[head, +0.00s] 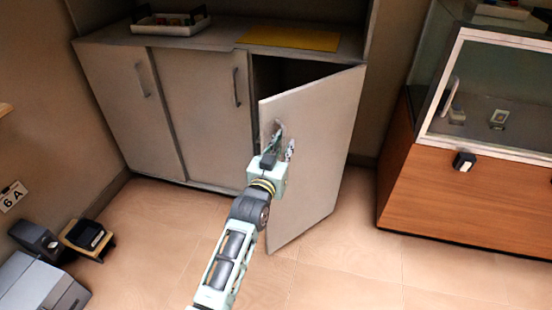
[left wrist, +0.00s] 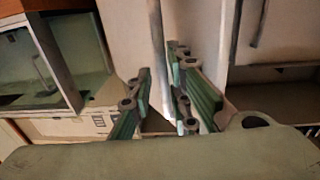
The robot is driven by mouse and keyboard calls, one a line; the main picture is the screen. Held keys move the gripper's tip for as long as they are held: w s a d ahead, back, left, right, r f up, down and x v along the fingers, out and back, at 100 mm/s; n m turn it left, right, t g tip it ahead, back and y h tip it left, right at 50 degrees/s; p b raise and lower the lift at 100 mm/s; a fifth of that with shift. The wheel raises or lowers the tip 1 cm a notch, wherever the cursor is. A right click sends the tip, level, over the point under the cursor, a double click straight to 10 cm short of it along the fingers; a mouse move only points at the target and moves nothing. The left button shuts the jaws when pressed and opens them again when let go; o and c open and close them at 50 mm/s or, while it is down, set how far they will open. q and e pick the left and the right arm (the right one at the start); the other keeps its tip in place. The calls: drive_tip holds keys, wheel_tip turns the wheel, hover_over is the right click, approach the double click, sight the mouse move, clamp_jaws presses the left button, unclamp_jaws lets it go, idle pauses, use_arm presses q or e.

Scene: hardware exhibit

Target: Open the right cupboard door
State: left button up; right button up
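The right cupboard door (head: 318,150) is a pale grey panel standing partly open, swung out from the cupboard, with a dark gap behind its left edge. My left gripper (head: 282,145) is in front of this door's face, near its left edge. In the left wrist view its two green-and-grey fingers (left wrist: 160,105) are spread apart. The door's handle is hard to make out behind the fingers. My right gripper is in neither view.
Two closed cupboard doors (head: 203,115) with bar handles stand left of the open one. A yellow mat (head: 290,39) and white tray (head: 170,28) lie on top. A wood-based display case (head: 470,195) stands right. Boxes (head: 40,285) sit lower left; the middle floor is clear.

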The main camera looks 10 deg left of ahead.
use_arm(q)
drive_tip(key=s+a, duration=0.2)
drive_tip(key=s, duration=0.9)
drive_tip(key=shift+a, duration=0.2)
drive_tip(key=shift+f, duration=0.1)
drive_tip(key=shift+c, duration=0.5)
